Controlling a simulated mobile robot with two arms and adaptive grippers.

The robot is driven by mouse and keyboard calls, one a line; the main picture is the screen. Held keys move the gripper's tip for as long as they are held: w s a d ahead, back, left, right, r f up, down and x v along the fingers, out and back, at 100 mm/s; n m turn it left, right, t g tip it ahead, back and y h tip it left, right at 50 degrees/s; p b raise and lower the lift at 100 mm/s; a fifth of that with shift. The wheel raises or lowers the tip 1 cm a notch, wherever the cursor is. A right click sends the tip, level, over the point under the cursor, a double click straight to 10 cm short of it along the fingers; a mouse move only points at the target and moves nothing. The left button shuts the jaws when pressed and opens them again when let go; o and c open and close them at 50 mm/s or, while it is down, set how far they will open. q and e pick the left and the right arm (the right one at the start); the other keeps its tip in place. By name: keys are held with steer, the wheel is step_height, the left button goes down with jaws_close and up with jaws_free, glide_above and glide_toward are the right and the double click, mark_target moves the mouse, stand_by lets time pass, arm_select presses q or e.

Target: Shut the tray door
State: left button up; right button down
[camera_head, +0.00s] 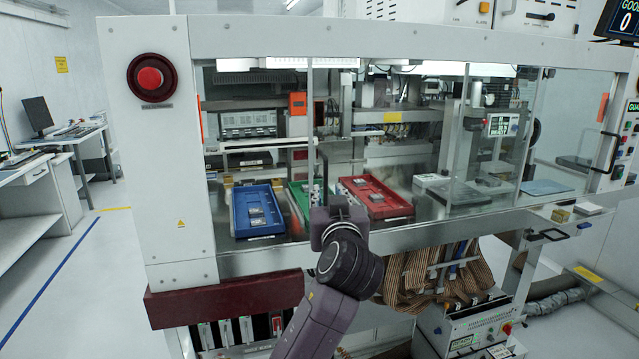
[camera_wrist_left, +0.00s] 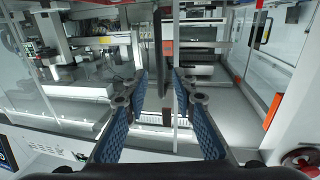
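The tray door is a clear pane in the front of the test handler. Its upright metal edge (camera_head: 311,130) shows in the head view, but I cannot tell how far the door stands open. Behind the front are a blue tray (camera_head: 239,213), a green tray (camera_head: 297,196) and a red tray (camera_head: 375,183). My left gripper (camera_head: 335,190) is in front of the green and red trays, seen from behind. In the left wrist view its two blue-padded fingers (camera_wrist_left: 157,90) are apart with nothing between them. A dark upright bar (camera_wrist_left: 158,45) shows beyond the fingertips. My right gripper is out of view.
A red stop button (camera_head: 150,79) is on the machine's left post. A dark handle (camera_head: 612,152) is on the right side pane. Ribbon cables (camera_head: 425,275) hang below the front ledge. The floor at the left (camera_head: 95,290) is clear, with desks beyond.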

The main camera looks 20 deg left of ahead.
mark_target(326, 185)
arm_select(q)
steer(key=p+x, duration=0.2)
steer(key=x, duration=0.4)
steer(key=shift+w+a+f, duration=0.15)
steer(key=shift+w, duration=0.3)
jaws_close()
